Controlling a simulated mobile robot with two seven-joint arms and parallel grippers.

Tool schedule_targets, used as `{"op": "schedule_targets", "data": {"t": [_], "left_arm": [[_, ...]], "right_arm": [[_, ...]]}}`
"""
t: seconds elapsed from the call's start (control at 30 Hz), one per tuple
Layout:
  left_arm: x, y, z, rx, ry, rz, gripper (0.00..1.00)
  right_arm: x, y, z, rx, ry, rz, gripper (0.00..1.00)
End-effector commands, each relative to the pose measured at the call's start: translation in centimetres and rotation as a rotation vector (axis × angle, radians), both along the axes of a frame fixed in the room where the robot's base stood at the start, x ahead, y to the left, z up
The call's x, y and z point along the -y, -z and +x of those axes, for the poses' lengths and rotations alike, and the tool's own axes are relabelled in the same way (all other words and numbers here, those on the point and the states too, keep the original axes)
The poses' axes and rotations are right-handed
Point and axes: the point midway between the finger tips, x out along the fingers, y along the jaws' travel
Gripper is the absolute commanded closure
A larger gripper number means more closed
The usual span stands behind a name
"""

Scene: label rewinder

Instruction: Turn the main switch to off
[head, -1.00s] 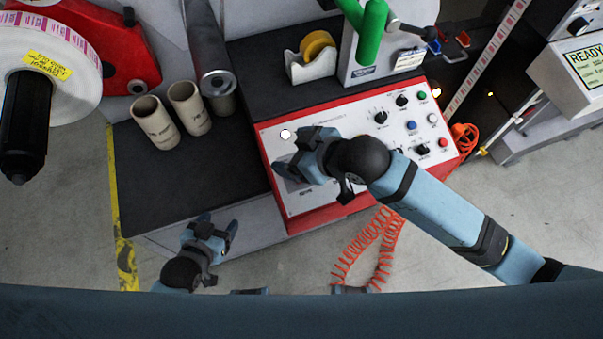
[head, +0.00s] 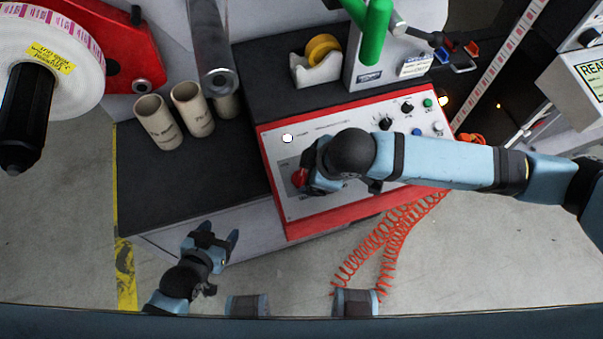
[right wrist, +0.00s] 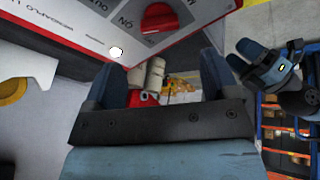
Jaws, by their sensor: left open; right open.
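The main switch is a red knob (head: 300,177) on a grey plate at the left end of the red-edged white control panel (head: 290,205). In the head view, my right gripper hides part of it. The red knob also shows at the top of the right wrist view (right wrist: 158,18), beside printed ON lettering seen upside down. My right gripper (head: 312,180) is open beside the knob; in its wrist view the knob is outside the spread fingers (right wrist: 157,65). My left gripper (head: 215,238) is open and empty, low in front of the black bench.
A white indicator (head: 287,138) sits above the switch. Other knobs and buttons (head: 407,107) line the panel's right side. Cardboard cores (head: 158,122) and a tape dispenser (head: 317,67) stand behind. An orange coiled hose (head: 375,245) hangs in front. The bench top (head: 150,190) is clear nearer its front.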

Motion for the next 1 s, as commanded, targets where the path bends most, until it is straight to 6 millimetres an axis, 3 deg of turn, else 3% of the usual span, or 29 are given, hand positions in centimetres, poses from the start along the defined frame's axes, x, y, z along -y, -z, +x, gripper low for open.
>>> {"op": "schedule_targets", "data": {"t": [0.2, 0.4, 0.8, 0.83, 1.0], "left_arm": [[0.0, 0.0, 0.0, 0.000, 0.000, 0.000, 0.35], [0.0, 0.0, 0.0, -0.001, 0.000, 0.000, 0.35], [0.0, 0.0, 0.0, -0.001, -0.001, 0.001, 0.35], [0.0, 0.0, 0.0, -0.001, -0.001, 0.001, 0.35], [0.0, 0.0, 0.0, -0.001, -0.001, 0.001, 0.35]], "right_arm": [[-1.5, 4.1, 1.4, -0.001, 0.001, 0.000, 0.19], [-2.4, 6.5, 2.1, 0.000, 0.001, 0.000, 0.19], [-2.6, 7.3, 2.4, 0.000, 0.000, 0.001, 0.19], [-2.6, 7.3, 2.4, 0.000, 0.000, 0.001, 0.21], [-2.6, 7.3, 2.4, 0.000, 0.000, 0.001, 0.60]]}}
